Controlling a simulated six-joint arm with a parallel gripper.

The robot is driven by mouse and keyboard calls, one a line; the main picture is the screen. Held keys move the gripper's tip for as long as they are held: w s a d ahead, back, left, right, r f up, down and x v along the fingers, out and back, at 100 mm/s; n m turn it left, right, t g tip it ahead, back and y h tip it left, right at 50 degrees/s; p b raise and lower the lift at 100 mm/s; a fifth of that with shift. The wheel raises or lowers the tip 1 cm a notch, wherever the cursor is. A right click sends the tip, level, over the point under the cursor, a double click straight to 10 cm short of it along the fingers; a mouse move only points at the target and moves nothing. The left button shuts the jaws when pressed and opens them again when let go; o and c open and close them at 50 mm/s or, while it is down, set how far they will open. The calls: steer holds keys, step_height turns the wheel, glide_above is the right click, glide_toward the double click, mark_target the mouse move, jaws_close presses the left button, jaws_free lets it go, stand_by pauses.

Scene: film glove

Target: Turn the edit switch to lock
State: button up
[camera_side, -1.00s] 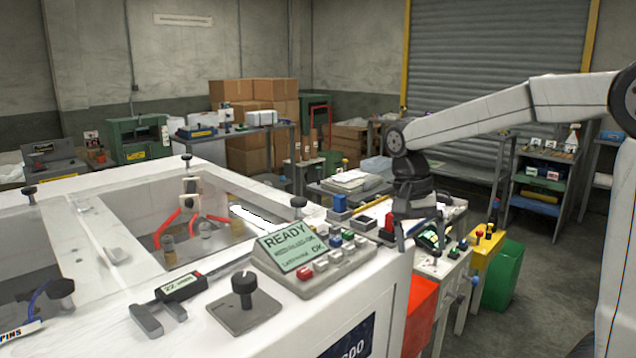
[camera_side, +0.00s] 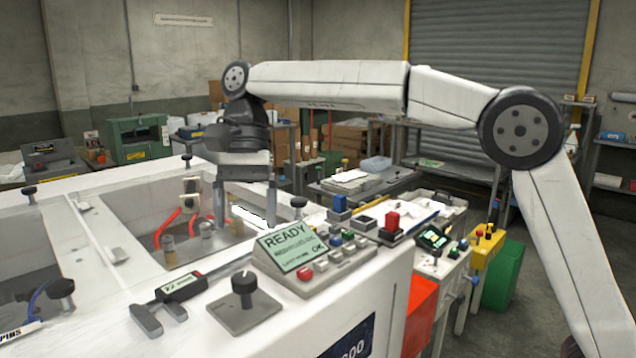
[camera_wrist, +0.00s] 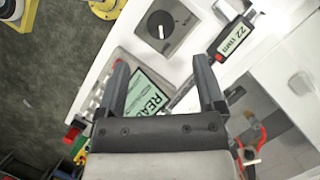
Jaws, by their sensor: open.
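A black rotary knob on a square grey plate (camera_side: 244,300) sits on the white machine top, near its front edge. It looks like the edit switch, though I cannot read a label on it. In the wrist view the knob (camera_wrist: 161,30) shows a short white pointer mark and lies just beyond my fingertips. My gripper (camera_side: 246,212) hangs above the machine top with its fingers pointing down, set apart and empty. It is higher than the knob and behind it in the side view. Both fingers of my gripper (camera_wrist: 160,68) also show in the wrist view.
A sloped READY display panel (camera_side: 288,246) with several buttons stands right of the knob. A digital caliper (camera_side: 182,287) lies to its left. Open wells with red cables (camera_side: 165,230) are behind. A red button box (camera_side: 391,225) stands farther right.

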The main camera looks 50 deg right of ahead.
mark_target(244, 276)
steer(key=shift+a+f, duration=0.1)
steer(key=shift+a, duration=0.05)
steer(key=shift+x, duration=3.8)
jaws_close()
